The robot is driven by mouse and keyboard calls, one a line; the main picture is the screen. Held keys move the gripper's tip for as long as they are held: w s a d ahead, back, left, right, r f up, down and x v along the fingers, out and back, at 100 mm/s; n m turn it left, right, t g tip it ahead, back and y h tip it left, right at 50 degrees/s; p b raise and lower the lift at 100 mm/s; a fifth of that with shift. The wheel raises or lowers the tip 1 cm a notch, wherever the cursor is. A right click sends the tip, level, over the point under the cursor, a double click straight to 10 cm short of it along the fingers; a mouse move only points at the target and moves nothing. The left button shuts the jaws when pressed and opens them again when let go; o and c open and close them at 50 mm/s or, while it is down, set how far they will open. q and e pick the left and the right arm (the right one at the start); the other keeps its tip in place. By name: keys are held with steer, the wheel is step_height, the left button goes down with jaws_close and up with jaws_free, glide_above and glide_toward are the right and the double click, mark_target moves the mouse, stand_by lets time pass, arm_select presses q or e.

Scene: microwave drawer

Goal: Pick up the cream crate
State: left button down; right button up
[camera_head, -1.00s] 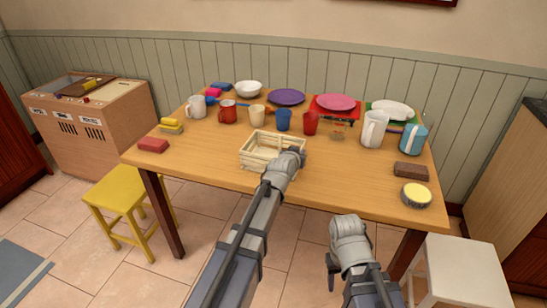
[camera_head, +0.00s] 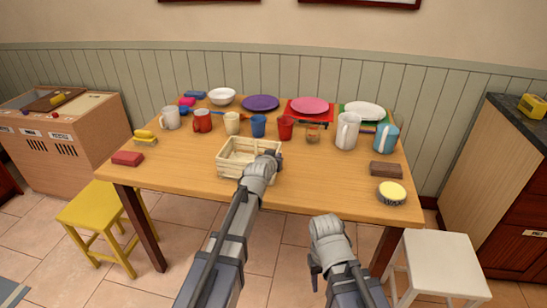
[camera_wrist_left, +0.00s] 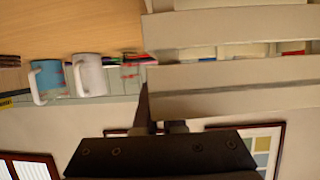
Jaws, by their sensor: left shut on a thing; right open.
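The cream crate (camera_head: 236,163) is a slatted, open-topped box near the front middle of the brown table (camera_head: 190,185). It looks upright and empty; I cannot tell whether it rests on the table or is just clear of it. My left gripper (camera_head: 270,161) is shut on the crate's right side, the fingertips mostly hidden by the wrist. In the left wrist view the crate's slats (camera_wrist_left: 230,75) fill the upper right, beside the dark gripper (camera_wrist_left: 150,120). My right gripper (camera_head: 314,268) is open and empty, low in front of the table's front edge.
Behind the crate stand a cream mug (camera_head: 232,123), a blue cup (camera_head: 258,126) and a red cup (camera_head: 286,127). A white pitcher (camera_head: 347,131) and brown sponge (camera_head: 386,169) are to the right. Stools (camera_head: 100,212) (camera_head: 438,262) flank the table.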

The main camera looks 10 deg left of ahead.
step_height(320, 180, up, 18)
steer(key=p, duration=1.7)
steer(key=shift+r+p, duration=0.25)
steer(key=shift+p, duration=0.15)
steer(key=shift+a, duration=0.1)
